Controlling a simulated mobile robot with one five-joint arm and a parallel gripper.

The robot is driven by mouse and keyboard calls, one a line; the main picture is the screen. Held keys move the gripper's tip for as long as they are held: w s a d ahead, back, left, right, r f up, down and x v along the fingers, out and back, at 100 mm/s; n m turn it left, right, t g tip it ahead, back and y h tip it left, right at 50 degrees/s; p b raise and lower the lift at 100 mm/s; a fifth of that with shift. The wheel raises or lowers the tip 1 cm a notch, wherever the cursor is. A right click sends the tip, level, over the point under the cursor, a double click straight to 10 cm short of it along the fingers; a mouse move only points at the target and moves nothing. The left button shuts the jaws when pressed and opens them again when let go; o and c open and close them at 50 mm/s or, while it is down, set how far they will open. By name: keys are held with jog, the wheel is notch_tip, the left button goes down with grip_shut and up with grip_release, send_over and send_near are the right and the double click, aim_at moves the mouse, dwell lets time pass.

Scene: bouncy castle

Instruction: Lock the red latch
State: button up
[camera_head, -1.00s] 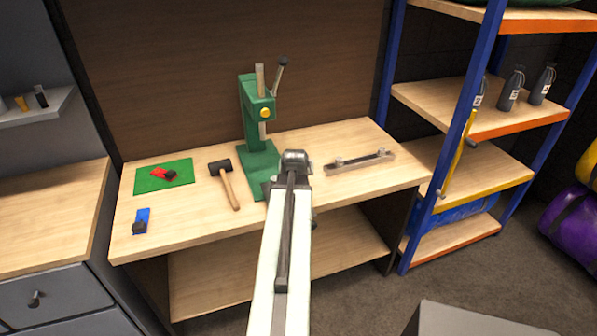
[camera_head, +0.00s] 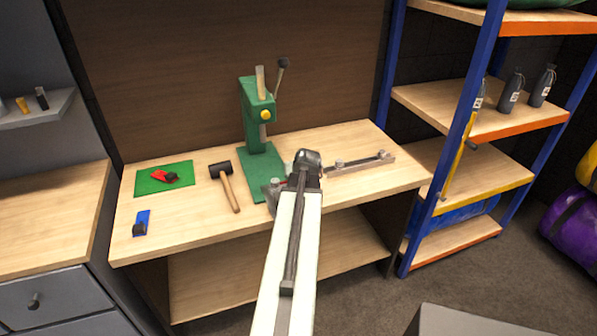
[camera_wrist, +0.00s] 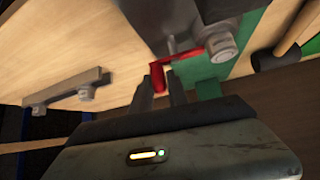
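In the wrist view, a bright red latch part (camera_wrist: 159,76) with a bent arm lies beside a grey metal plate with bolts (camera_wrist: 222,46). My gripper (camera_wrist: 162,88) has its two dark fingers apart, with the red part between or just beyond their tips. I cannot tell whether either finger touches it.
The green press (camera_head: 257,110) stands behind my gripper. A mallet (camera_head: 226,185) lies to the left. A red-and-black piece (camera_head: 164,177) is on a green mat (camera_head: 150,187), with a blue piece (camera_head: 141,222) in front. A metal bar with knobs (camera_head: 360,162) is at right.

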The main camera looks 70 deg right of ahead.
jog(key=o, duration=0.3)
